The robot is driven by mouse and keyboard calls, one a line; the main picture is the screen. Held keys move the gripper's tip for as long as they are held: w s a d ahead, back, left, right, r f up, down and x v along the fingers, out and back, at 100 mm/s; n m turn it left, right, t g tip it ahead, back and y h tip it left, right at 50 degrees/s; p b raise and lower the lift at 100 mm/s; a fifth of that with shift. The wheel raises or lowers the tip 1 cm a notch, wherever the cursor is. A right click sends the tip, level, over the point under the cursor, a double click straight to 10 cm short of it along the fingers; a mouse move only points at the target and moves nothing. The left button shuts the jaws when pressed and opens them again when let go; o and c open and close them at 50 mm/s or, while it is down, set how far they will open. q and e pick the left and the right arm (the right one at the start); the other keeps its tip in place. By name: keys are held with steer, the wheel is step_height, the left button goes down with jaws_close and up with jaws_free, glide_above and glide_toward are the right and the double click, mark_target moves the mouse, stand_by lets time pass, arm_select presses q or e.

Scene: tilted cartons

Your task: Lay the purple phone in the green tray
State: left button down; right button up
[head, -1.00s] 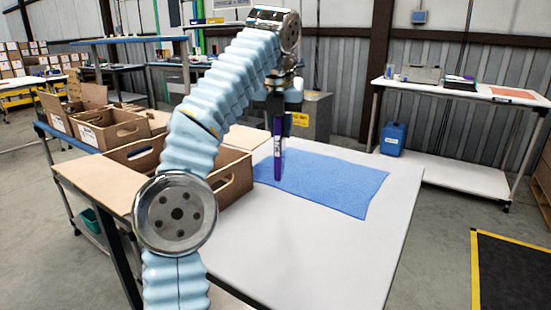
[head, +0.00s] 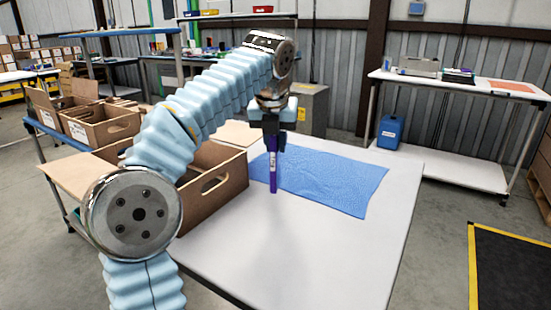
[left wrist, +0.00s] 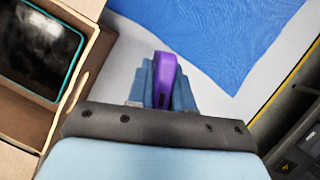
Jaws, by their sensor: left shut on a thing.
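The purple phone (head: 273,176) hangs upright, long side down, from my left gripper (head: 273,140), which is shut on its upper part. It is over the near left part of the blue mat. In the left wrist view the phone (left wrist: 164,78) stands between the fingers (left wrist: 162,95). A dark, glossy thing with a teal-green rim (left wrist: 80,72) lies inside the carton in that view. I cannot tell whether it is the green tray. In the head view my arm and the carton wall hide the carton's inside. My right gripper is not in view.
The open carton (head: 215,188) stands tilted at the table's left, left of the phone. The blue mat (head: 330,180) lies flat on the white table (head: 300,250), clear of other things. More cartons (head: 98,125) stand behind on the left. A side bench (head: 455,175) is at right.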

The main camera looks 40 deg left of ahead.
mark_target(276, 158)
arm_select(q)
steer(key=shift+f, duration=2)
steer(key=c, duration=1)
jaws_free()
steer(key=shift+f, duration=0.15)
steer(key=shift+v, duration=6.85)
steer(key=shift+s, duration=0.1)
